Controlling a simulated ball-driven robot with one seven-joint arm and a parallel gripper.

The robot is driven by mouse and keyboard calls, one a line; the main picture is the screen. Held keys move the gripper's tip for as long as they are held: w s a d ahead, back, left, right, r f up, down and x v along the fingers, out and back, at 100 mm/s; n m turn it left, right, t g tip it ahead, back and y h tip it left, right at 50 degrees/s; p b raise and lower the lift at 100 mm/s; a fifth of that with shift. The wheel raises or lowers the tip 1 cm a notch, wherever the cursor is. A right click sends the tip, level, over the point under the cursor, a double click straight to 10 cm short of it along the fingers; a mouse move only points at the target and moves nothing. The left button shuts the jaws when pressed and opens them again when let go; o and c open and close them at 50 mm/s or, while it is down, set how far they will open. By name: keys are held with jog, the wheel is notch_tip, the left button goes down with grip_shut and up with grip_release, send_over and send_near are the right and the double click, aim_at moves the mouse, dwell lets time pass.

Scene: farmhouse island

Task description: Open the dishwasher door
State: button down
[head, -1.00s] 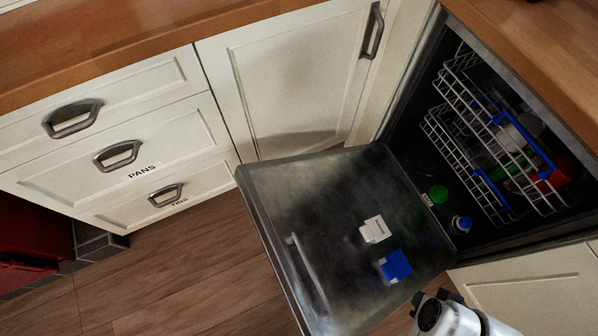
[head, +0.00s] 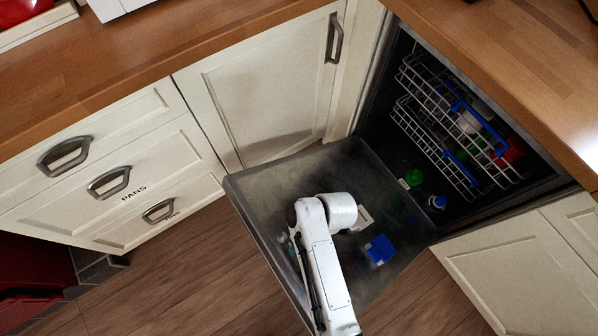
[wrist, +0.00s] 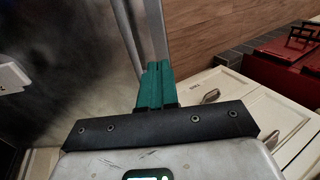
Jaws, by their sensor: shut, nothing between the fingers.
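The dishwasher door (head: 262,184) is folded down and wide open, its dark metal inner face up. It also fills the left of the wrist view (wrist: 75,50). The dishwasher interior (head: 395,130) is exposed, with wire racks inside. My white arm reaches over the door in the head view. My gripper's teal fingers (wrist: 156,80) are shut and empty, near the door's outer edge strip. Only a small teal bit of the gripper (head: 282,238) shows in the head view, mostly hidden by the arm. I cannot tell whether the fingers touch the door.
A blue dispenser lid (head: 380,249) sits on the door's inner face. A white cupboard (head: 265,85) and drawers (head: 125,180) stand left of the dishwasher. The wooden worktop (head: 190,45) runs above. Wooden floor (head: 170,265) is clear below the drawers.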

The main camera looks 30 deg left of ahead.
aim_at(282, 265)
jog(key=b+x, duration=0.1)
jog(key=x, duration=0.9)
jog(key=shift+b, duration=0.4)
jog(key=s+a+f+t+b, duration=0.1)
jog(key=s+f+b, duration=0.3)
jog(key=f+b, duration=0.6)
jog(key=s+a+f+t+h+b, duration=0.1)
jog(key=s+f+b, duration=0.3)
jog(key=f+b, duration=0.6)
notch_tip(282, 265, down, 6)
jog(key=shift+s+a+r+t+b, duration=0.1)
jog(key=shift+s+a+t+b, duration=0.2)
jog(key=shift+a, duration=0.4)
jog(key=shift+w, duration=0.1)
jog(key=s+a+p+v, duration=0.1)
jog(key=s+p+v, duration=0.1)
jog(key=p+v, duration=0.7)
jog(key=v, duration=0.5)
jog(key=shift+s, duration=0.25)
jog(key=shift+a+r, duration=0.1)
